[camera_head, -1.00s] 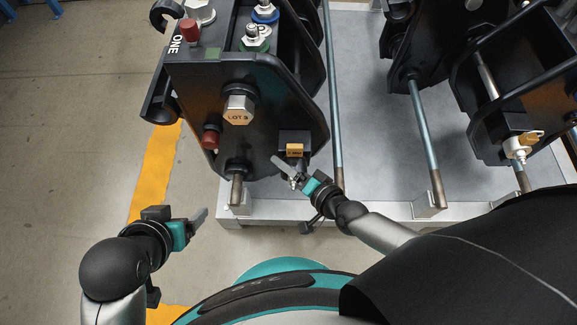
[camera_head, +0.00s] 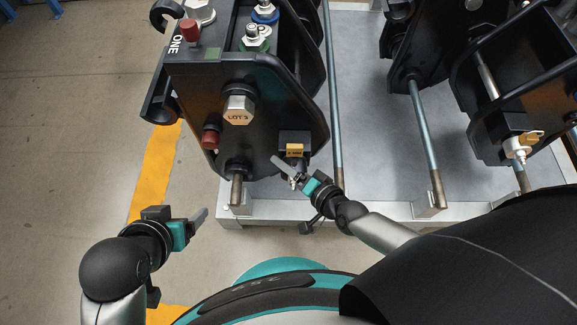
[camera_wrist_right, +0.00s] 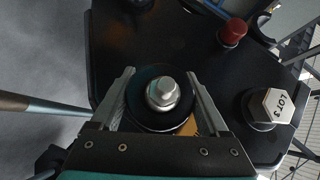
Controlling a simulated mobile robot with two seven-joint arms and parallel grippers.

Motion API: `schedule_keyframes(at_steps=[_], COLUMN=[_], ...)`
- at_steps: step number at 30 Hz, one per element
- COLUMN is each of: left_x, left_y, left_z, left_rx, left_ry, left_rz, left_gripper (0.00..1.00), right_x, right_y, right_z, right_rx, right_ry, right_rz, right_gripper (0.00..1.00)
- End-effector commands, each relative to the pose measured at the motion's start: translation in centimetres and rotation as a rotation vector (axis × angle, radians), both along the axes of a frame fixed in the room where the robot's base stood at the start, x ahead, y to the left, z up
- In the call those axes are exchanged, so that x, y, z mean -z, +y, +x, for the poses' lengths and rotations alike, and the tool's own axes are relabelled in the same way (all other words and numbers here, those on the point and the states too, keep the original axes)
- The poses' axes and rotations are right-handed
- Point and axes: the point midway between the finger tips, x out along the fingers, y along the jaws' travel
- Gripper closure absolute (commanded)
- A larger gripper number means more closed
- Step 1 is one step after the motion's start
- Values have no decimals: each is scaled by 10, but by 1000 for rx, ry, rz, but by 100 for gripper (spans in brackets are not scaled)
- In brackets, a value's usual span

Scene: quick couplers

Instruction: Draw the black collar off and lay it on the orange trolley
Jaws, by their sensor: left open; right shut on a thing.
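The black collar (camera_wrist_right: 160,124) is a round ring around a silver fitting (camera_wrist_right: 163,94) in the right wrist view. My right gripper (camera_wrist_right: 160,76) has one finger on each side of the collar and is shut on it. The collar is still around the fitting, at the face of the black panel (camera_wrist_right: 205,55). In the head view my right gripper (camera_head: 288,172) is at the panel's lower edge, below an orange tag (camera_head: 294,150), and largely hides the collar. My left gripper (camera_head: 200,220) is open and empty, left of the panel. I see no orange trolley.
A hexagonal cap marked LOT 3 (camera_head: 238,110) and red caps (camera_head: 211,138) stick out of the black unit near my right gripper. Steel rods (camera_head: 424,135) stand to the right over the grey plate (camera_head: 375,150).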

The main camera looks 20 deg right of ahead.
Motion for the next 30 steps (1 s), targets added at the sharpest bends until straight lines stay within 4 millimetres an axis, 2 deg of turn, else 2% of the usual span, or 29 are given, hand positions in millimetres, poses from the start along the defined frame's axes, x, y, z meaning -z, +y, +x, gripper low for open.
schedule_keyframes(at_steps=[3, 30], left_x=[0, -9], left_y=[0, 0], left_z=[0, 0], left_rx=[1, 0], left_ry=[1, 1], left_rz=[-1, 0], left_gripper=[25, 25], right_x=[0, -1], right_y=[0, 9], right_z=[0, -31], right_rx=[0, 0], right_ry=[0, -1], right_rz=[0, 0], right_gripper=[88, 89])
